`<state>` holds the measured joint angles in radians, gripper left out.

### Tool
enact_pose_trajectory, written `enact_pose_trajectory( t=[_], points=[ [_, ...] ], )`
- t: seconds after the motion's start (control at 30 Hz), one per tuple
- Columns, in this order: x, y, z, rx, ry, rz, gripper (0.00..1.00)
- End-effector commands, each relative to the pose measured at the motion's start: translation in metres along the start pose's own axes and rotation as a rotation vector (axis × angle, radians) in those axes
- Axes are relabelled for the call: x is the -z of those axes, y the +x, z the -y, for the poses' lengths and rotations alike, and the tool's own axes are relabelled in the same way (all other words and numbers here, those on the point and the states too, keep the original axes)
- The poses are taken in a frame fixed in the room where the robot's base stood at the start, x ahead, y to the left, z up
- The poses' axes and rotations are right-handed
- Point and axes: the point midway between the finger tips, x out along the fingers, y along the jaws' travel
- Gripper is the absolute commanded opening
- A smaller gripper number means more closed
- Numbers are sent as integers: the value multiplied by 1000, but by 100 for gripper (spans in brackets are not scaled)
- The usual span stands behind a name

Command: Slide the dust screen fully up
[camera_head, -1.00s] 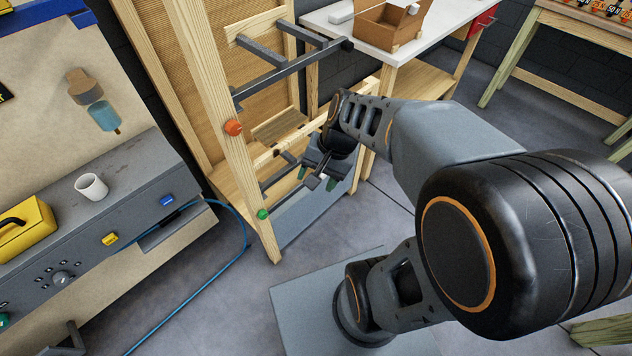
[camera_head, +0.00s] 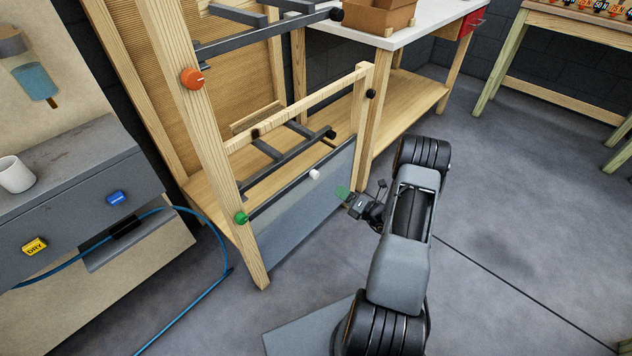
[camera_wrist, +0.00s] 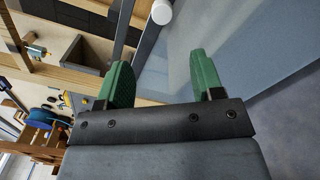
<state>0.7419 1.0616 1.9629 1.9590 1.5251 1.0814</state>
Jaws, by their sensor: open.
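The dust screen (camera_head: 305,205) is a blue-grey panel low in the front of a wooden rack, with a dark rail along its top edge. A white knob (camera_head: 314,174) stands out from that rail. My gripper (camera_head: 343,193) has green fingers and is open and empty, a little right of the knob and in front of the screen. In the wrist view, the fingers (camera_wrist: 162,75) are spread apart, the white knob (camera_wrist: 162,13) is beyond them at the top edge, and the screen (camera_wrist: 235,45) fills the upper right. No contact shows.
The rack's left post (camera_head: 207,130) bears an orange knob (camera_head: 192,78) and a green knob (camera_head: 240,218). Dark shelf arms stick out above the screen. A grey machine (camera_head: 70,185) with a blue hose (camera_head: 200,305) is at left.

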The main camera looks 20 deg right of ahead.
Motion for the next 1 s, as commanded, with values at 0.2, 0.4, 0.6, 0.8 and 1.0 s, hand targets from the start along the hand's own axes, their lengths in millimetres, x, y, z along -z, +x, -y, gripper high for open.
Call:
enact_pose_trajectory(
  t=[0.2,0.4,0.6,0.8,1.0],
  points=[
    [2,32,5,2,7,7,61],
    [2,72,5,1,7,7,61],
    [1,104,5,3,6,8,61],
    [0,124,5,4,7,9,61],
    [0,132,4,4,7,8,61]
  ],
)
